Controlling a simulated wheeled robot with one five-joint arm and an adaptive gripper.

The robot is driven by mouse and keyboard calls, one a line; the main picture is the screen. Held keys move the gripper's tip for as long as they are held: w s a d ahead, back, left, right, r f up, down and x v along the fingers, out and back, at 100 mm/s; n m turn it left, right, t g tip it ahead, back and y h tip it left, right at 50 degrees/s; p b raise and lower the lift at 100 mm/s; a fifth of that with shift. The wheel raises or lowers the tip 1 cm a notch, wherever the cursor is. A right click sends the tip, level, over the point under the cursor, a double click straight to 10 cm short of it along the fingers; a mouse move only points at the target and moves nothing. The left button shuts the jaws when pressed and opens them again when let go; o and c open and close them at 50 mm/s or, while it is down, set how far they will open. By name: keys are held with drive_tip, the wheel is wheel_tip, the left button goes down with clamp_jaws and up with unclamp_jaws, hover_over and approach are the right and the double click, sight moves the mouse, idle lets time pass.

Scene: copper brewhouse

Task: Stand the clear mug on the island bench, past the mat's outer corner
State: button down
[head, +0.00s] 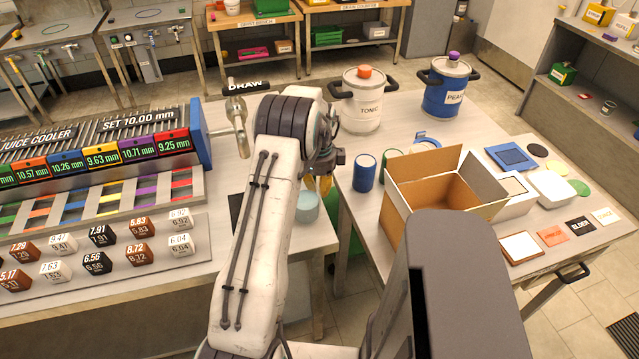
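A pale blue-green see-through cup (307,206), which looks like the clear mug, is just right of my arm, at the right end of the left bench (318,236). My arm hides its left side. My gripper (322,186) points down right by the cup's rim, with yellowish fingertips partly hidden behind my wrist. I cannot tell whether the fingers touch the cup or how far apart they are. A dark flat piece, likely the mat (235,208), shows left of my arm; the rest of it and its corners are hidden.
A tap with a DRAW handle (246,86) rises behind my arm. On the right bench stand a blue cup (364,172), an open cardboard box (428,203), a TONIC pot (362,104) and a blue pot (446,88). Numbered blocks (97,262) and a juice cooler (100,150) fill the left.

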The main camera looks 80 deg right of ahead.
drive_tip(key=shift+f, duration=0.35)
drive_tip(key=c, duration=1.3)
unclamp_jaws()
drive_tip(key=shift+c, duration=0.2)
wheel_tip(320, 180, up, 3)
drive_tip(key=shift+f, duration=0.2)
drive_tip(key=shift+r+b, duration=0.3)
drive_tip(key=shift+b, duration=0.55)
drive_tip(key=r+b, duration=0.1)
drive_tip(key=r, duration=0.3)
drive_tip(key=r+b, duration=0.2)
drive_tip(key=r, duration=0.2)
drive_tip(key=shift+w+a+r, duration=0.1)
drive_tip(key=shift+a+r, duration=0.1)
drive_tip(key=shift+r, duration=0.2)
